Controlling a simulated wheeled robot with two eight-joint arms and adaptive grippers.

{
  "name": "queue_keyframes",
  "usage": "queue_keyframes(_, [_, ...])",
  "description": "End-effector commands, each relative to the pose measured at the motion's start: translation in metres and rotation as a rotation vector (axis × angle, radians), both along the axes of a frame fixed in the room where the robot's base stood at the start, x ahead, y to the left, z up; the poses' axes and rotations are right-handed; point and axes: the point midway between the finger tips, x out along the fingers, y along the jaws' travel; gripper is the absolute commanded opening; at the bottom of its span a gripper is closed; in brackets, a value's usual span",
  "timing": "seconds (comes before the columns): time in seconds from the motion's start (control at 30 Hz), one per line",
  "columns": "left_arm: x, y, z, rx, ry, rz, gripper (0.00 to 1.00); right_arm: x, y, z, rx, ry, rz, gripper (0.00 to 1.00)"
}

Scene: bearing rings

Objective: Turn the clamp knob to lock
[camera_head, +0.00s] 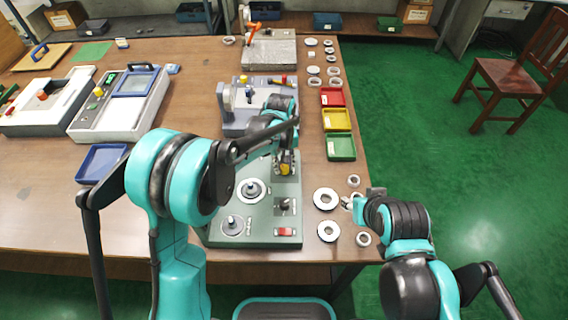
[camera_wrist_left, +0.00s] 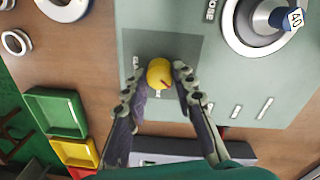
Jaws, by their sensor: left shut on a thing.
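The clamp knob (camera_wrist_left: 159,73) is a yellow round knob with a small red mark, on the grey-green fixture panel (camera_wrist_left: 150,20). In the head view the panel (camera_head: 262,236) lies in front of me, and the knob is partly hidden by my left gripper (camera_head: 287,165). In the left wrist view my left gripper (camera_wrist_left: 156,78) has one finger on each side of the knob and is shut on it. My right gripper (camera_head: 352,203) is at the table's right edge, among small rings. Its fingers are too small to tell open from shut.
Bearing rings (camera_head: 326,198) lie right of the panel. Red, yellow and green trays (camera_head: 341,148) stand behind them. A grey fixture (camera_head: 232,122) stands beyond the panel. A blue tray (camera_head: 102,163) and a white device (camera_head: 115,115) are on the left. Bare table lies left of the panel.

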Motion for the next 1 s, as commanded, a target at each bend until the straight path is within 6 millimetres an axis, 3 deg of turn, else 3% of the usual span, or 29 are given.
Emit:
queue_keyframes(0.6, [0.0007, -0.0007, 0.0, 0.0, 0.0, -0.572, 0.0, -0.0001, 0.0, 0.0066, 0.0, 0.0, 0.0, 0.39])
queue_keyframes(1.0, [0.0007, -0.0012, -0.0002, 0.0, 0.001, -0.828, 0.0, 0.0, 0.0, 0.0086, 0.0, 0.0, 0.0, 0.39])
